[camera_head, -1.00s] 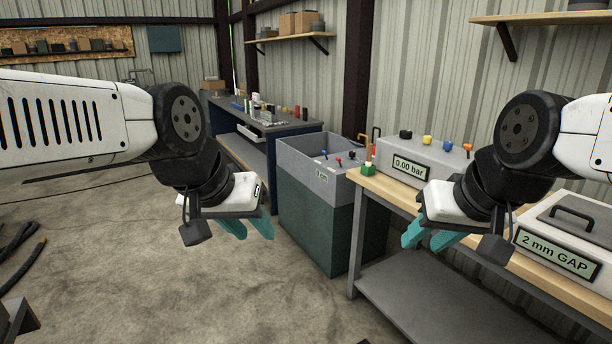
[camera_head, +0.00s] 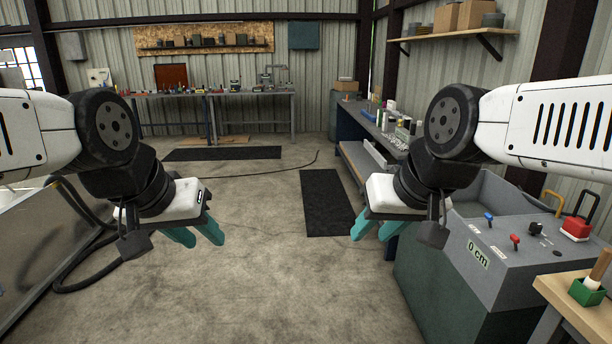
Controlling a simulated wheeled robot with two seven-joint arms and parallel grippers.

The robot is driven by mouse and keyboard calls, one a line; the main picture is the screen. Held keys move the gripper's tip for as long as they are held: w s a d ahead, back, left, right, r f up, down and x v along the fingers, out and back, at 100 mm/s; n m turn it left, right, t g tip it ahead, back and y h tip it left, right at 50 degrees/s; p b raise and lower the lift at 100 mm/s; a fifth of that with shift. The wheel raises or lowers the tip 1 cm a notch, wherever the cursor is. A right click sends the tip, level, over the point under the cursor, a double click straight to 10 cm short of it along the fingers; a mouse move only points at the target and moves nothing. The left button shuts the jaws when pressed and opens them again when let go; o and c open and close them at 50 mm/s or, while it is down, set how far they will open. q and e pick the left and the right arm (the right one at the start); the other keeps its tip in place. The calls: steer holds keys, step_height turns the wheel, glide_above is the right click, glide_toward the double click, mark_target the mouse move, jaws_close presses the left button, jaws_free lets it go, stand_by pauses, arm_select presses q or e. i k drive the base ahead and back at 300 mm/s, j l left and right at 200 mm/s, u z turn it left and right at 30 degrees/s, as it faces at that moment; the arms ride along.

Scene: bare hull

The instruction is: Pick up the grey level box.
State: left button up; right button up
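I cannot make out for certain a grey level box that could be picked up. A grey tank (camera_head: 520,262) at the right carries a "0 cm" label (camera_head: 478,254) and small blue, red and black controls on its top panel. My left gripper (camera_head: 195,234) is open and empty, its teal fingers apart above the concrete floor at the left. My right gripper (camera_head: 377,230) is open and empty, in front of the tank's left side and not touching it.
A wooden bench corner (camera_head: 570,300) with a green holder (camera_head: 588,290) is at the lower right. A long workbench (camera_head: 365,130) crowded with small items runs along the right wall. Black mats (camera_head: 325,200) lie on the floor.

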mark_target(407, 136)
steer(key=i+z, duration=0.1)
steer(key=i, duration=0.6)
steer(key=i+j+z, duration=0.1)
steer(key=i, duration=0.6)
steer(key=i+j+z, duration=0.1)
steer(key=i, duration=0.6)
steer(key=i+z, duration=0.2)
steer(key=i, duration=0.8)
steer(key=i+z, duration=0.15)
steer(key=i, duration=0.8)
steer(key=i+z, duration=0.3)
steer(key=i, duration=0.25)
steer(key=i+z, duration=0.3)
steer(key=i, duration=0.3)
